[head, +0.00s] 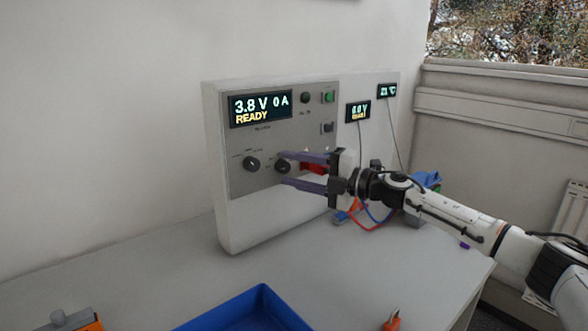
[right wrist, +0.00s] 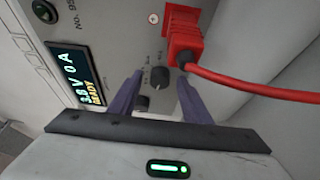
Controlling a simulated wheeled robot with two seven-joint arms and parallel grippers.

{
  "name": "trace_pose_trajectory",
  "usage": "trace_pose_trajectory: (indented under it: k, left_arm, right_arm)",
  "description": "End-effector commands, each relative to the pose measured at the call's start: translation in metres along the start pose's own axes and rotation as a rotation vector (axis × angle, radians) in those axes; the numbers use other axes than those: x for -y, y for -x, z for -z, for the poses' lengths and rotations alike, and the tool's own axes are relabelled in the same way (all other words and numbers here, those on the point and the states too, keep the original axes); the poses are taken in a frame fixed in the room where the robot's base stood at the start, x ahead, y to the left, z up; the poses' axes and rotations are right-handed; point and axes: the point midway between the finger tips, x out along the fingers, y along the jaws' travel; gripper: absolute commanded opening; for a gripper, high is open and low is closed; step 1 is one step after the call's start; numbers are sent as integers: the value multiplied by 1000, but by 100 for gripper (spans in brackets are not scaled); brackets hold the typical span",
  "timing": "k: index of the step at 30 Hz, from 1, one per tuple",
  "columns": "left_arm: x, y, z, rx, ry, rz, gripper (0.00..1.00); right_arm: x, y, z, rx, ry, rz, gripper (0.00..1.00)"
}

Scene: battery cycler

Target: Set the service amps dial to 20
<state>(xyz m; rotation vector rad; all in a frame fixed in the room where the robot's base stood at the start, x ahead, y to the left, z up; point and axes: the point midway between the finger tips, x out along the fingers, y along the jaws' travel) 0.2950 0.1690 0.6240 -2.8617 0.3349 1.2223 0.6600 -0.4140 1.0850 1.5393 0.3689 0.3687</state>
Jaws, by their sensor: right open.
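The display (head: 261,109) reads 3.8 V, 0 A, READY. I cannot tell whether the fingers touch the dial. My left gripper is not in view.
A red plug (right wrist: 183,38) with a red cable is in the panel close beside my right gripper. A green button (head: 328,97) is at upper right. A blue tray (head: 262,297) lies on the table in front. Smaller displays (head: 358,111) stand at the right.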

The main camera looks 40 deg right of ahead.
Motion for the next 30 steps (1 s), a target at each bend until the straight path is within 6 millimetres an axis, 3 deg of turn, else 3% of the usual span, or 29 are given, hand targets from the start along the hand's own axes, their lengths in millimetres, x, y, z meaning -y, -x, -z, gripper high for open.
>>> trace_pose_trajectory:
  k: [1,8,20,30]
  left_arm:
    - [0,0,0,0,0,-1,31]
    - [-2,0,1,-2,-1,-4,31]
    - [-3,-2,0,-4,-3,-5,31]
    - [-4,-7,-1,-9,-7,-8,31]
  right_arm:
    - [0,0,0,0,0,0,42]
    - [0,0,0,0,0,0,4]
    - [3,0,1,-1,-70,-28,3]
    - [7,0,2,-2,-316,-128,3]
